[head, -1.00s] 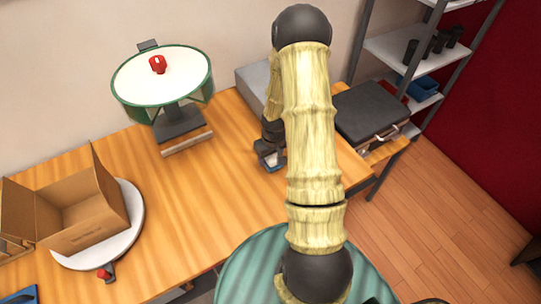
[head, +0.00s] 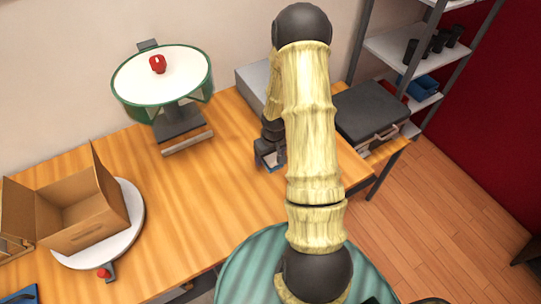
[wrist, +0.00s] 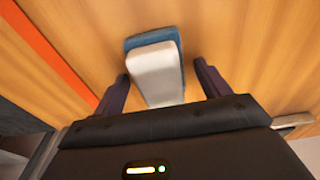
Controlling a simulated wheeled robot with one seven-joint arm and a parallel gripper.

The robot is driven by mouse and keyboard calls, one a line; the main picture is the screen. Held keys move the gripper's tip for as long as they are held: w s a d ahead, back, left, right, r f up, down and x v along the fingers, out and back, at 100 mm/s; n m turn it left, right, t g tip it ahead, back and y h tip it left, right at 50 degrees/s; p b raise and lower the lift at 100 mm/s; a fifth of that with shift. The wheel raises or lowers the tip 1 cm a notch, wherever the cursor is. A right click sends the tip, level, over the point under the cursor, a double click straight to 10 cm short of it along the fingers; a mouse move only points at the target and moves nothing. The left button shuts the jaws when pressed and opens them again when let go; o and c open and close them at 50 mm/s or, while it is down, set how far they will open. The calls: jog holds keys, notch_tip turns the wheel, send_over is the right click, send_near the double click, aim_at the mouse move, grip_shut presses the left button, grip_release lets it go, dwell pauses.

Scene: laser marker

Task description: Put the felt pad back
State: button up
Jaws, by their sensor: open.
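A block with a blue base and a pale grey-white top (wrist: 155,72), likely the felt pad, lies on the wooden table in the wrist view. My gripper (wrist: 162,86) is open, with one dark finger on each side of the block and a gap visible on both sides. My arm hides part of this area.
A green-rimmed round fixture (head: 160,76) with a red knob stands at the back left. A cardboard box (head: 75,212) sits on a white disc at the left. A grey box (head: 252,80) and a black case (head: 371,112) are behind my arm. The middle of the table (head: 190,190) is clear.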

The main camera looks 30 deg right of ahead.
aim_at(273, 157)
notch_tip(273, 157, up, 12)
jog(key=s, duration=0.1)
jog(key=shift+s+f, duration=0.25)
dwell(0.5)
jog(key=s+a+r+t, duration=0.1)
jog(key=s+a+r, duration=0.9)
jog(key=a, duration=0.3)
jog(key=shift+s+a+r, duration=0.25)
jog(key=shift+s, duration=0.25)
jog(key=shift+c, duration=0.3)
